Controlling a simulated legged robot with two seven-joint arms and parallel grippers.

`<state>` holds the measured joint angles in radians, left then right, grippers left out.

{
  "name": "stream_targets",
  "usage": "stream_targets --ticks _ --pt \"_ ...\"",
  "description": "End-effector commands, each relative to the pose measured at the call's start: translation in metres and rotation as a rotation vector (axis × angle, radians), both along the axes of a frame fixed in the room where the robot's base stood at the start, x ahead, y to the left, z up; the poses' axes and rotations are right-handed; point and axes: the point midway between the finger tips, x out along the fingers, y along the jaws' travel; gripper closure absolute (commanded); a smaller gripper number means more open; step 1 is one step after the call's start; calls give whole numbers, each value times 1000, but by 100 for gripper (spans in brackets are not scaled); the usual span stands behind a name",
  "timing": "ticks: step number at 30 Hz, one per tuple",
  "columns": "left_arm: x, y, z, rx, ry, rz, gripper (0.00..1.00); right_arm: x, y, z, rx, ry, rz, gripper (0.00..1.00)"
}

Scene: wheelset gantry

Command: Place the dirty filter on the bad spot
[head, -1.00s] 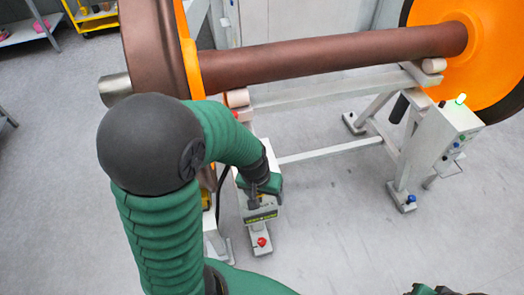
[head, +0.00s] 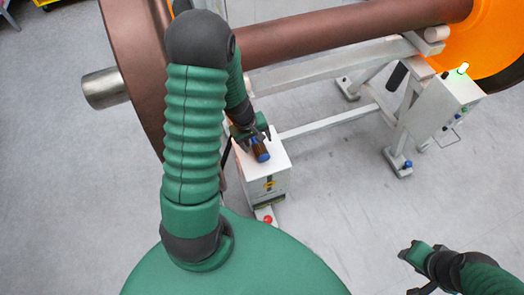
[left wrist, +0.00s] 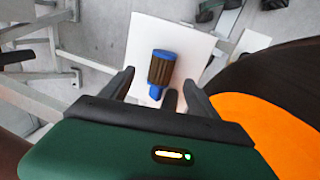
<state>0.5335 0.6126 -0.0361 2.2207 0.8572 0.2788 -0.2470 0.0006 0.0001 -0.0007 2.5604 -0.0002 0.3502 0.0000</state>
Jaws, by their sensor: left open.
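A filter (head: 261,151) with a brown ribbed body and blue ends is on the top of a white box (head: 266,174). The left wrist view also shows the filter (left wrist: 161,70) on the white top (left wrist: 190,45). My left gripper (head: 252,134) is open just over the box, at the filter's far end in the head view. In the left wrist view its fingers (left wrist: 157,84) stand apart on either side of the filter, with gaps to it. My right gripper (head: 413,267) is low at the right, away from the box; its jaw opening is unclear. I cannot make out a marked bad spot.
The brown axle (head: 350,30) and its large wheels rest on a white gantry frame (head: 320,72) behind the box. A control box with a green light (head: 445,100) stands at the right. A red knob (head: 267,219) is at the box's foot. The floor between is clear.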

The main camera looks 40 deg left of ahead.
Motion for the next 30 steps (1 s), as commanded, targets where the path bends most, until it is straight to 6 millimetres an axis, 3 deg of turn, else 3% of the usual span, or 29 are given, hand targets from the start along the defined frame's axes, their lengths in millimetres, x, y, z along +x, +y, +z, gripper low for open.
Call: stream_targets --ticks 1,6,13,21,30 --pt "1 0 -11 -2 1 2 30 0 0 -4 0 0 1 64" --pt "4 -2 -27 -3 -1 2 30 0 1 -5 0 -1 1 64" --pt "11 -14 -64 1 0 1 30 0 1 -11 0 -1 2 64" --pt "12 -13 -68 3 -1 -1 30 0 0 -11 0 -1 1 64" --pt "12 -12 -69 1 -1 -1 69 0 1 -11 0 -1 1 64"
